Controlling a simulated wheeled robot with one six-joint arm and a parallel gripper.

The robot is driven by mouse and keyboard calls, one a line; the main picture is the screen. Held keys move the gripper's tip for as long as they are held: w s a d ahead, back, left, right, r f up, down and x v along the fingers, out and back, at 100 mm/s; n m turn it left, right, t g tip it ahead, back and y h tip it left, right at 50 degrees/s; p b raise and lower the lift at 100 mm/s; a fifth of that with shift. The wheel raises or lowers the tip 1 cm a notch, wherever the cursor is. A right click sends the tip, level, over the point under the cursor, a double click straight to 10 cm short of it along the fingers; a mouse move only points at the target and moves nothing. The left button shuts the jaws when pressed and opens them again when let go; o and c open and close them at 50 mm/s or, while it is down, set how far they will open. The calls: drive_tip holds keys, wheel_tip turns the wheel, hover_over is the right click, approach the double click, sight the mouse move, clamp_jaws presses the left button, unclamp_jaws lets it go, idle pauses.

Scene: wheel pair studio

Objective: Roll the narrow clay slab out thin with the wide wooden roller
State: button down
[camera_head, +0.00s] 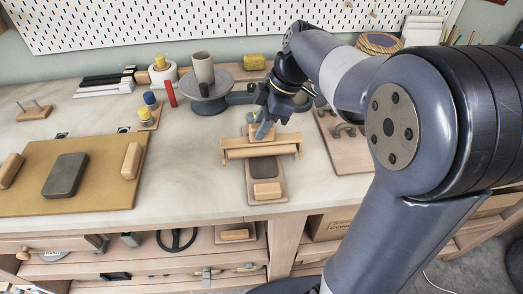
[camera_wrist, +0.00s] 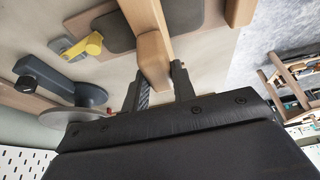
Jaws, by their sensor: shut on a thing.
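The wide wooden roller (camera_head: 262,152) lies crosswise over the narrow board (camera_head: 253,191), just behind the visible part of the narrow dark clay slab (camera_head: 268,167). My gripper (camera_head: 264,122) is above and behind the roller, shut on its pale wooden part. In the wrist view, my gripper's fingers (camera_wrist: 157,86) stand either side of a pale wooden bar of the roller (camera_wrist: 150,35). A dark slab (camera_wrist: 112,30) shows beside the bar there. The roller hides the slab's far end. I cannot tell whether the roller touches the clay.
A wider tan board (camera_head: 95,195) at left holds a thicker dark slab (camera_head: 66,174) between two wooden blocks. A turntable (camera_head: 208,103) with a grey cup (camera_head: 203,68) stands behind, left of my gripper. A wooden board (camera_head: 343,155) lies at right. The counter between the boards is clear.

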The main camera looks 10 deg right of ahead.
drive_tip(key=w+p, duration=0.1)
drive_tip(key=w, duration=0.2)
drive_tip(key=shift+w+f, duration=0.1)
idle(0.4)
drive_tip(key=shift+s+b, duration=0.45)
drive_tip(key=shift+s, duration=0.75)
drive_tip(key=shift+s+b, duration=0.3)
drive_tip(key=shift+s, duration=0.8)
